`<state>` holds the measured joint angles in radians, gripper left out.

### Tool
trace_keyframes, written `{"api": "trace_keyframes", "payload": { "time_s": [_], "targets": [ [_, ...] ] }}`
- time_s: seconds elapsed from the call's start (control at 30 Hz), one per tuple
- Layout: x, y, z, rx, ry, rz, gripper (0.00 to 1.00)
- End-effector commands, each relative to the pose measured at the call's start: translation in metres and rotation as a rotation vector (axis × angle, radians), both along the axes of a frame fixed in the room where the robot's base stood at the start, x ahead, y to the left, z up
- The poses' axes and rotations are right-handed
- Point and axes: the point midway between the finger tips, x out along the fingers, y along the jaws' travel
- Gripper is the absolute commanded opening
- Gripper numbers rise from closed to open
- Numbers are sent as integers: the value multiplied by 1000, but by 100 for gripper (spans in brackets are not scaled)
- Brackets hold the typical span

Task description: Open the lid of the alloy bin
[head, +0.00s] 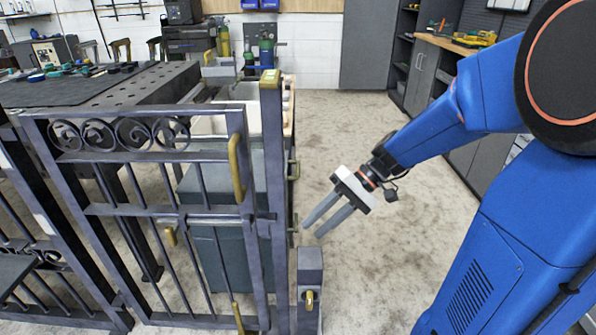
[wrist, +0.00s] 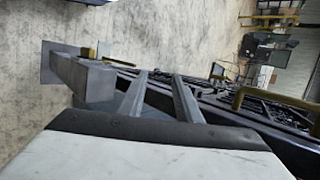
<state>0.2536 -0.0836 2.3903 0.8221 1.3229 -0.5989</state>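My gripper (head: 312,229) hangs in the right middle of the head view, its two grey fingers apart with nothing between them. In the wrist view the fingers (wrist: 160,77) also stand apart and empty. A dark green-grey box (head: 228,262) stands behind the gate bars. It may be the alloy bin, but no label is readable and the bars partly hide it. The scroll gate (head: 150,211) stands between my body's side and this box. My gripper is to the right of the gate, apart from the box.
A brass handle (head: 237,168) is on the gate's right edge, beside a tall post (head: 272,150). A short grey post (head: 310,268) stands just below my fingertips; it also shows in the wrist view (wrist: 85,80). The floor (head: 335,130) behind my gripper is clear. A workbench (head: 110,90) is at left.

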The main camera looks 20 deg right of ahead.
Motion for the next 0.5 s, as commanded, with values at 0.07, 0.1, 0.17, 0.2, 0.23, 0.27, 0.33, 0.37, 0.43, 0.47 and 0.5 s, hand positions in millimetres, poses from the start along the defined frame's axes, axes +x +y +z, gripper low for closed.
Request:
{"api": "trace_keyframes", "payload": {
  "time_s": [0.07, 0.1, 0.17, 0.2, 0.23, 0.27, 0.33, 0.37, 0.43, 0.47, 0.5],
  "targets": [
    [18, -1, -4, 74, 12, -22, 31],
    [27, -1, -5, 112, 14, -33, 31],
    [41, -3, -6, 165, 14, -51, 31],
    [50, -5, -7, 203, 13, -63, 31],
    [57, -6, -9, 229, 11, -75, 31],
    [65, -8, -10, 256, 8, -87, 31],
    [82, -13, -13, 318, 1, -115, 31],
    [89, -15, -15, 343, -4, -127, 31],
    [107, -22, -18, 403, -18, -161, 31],
    [114, -26, -20, 428, -25, -176, 31],
    [124, -31, -23, 461, -34, -197, 31]
  ]
}}
